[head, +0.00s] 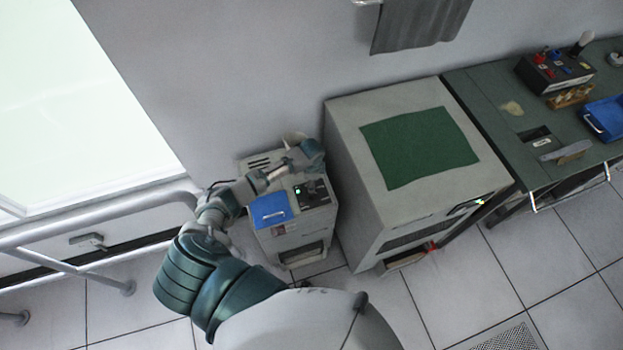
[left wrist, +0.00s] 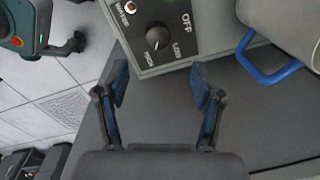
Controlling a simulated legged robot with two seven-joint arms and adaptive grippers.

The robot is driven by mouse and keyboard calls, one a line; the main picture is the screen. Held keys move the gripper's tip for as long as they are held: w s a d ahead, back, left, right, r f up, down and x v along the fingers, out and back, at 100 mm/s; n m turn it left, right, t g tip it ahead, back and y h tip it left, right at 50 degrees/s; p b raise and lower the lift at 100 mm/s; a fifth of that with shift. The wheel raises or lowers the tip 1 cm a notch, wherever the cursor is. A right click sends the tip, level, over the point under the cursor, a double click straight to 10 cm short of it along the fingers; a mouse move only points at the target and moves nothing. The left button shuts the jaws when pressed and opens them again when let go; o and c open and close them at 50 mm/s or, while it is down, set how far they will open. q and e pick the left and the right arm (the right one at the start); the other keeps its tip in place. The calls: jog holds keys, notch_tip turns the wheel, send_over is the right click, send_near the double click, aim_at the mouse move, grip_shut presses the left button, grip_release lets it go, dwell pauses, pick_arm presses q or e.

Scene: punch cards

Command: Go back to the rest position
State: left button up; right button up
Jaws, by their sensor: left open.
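My left arm reaches out in the head view over a small grey machine (head: 287,238) by the wall. Its hand end is above the back of the machine top, and the fingers cannot be made out there. In the left wrist view my left gripper (left wrist: 159,75) is open, with its two blue-padded fingers apart and nothing between them. A dark control panel with a knob (left wrist: 157,37) and the label OFF lies just beyond the fingertips. My right gripper is not in view.
A blue tray (head: 270,210) sits on the machine beside my forearm. A grey vessel with a blue handle (left wrist: 267,68) is right of the fingers. A larger cabinet (head: 352,125) with a green mat and a workbench (head: 497,87) stand to the right. A railing (head: 110,217) is left.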

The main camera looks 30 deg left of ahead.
pick_arm(q)
jog(key=shift+r, duration=0.45)
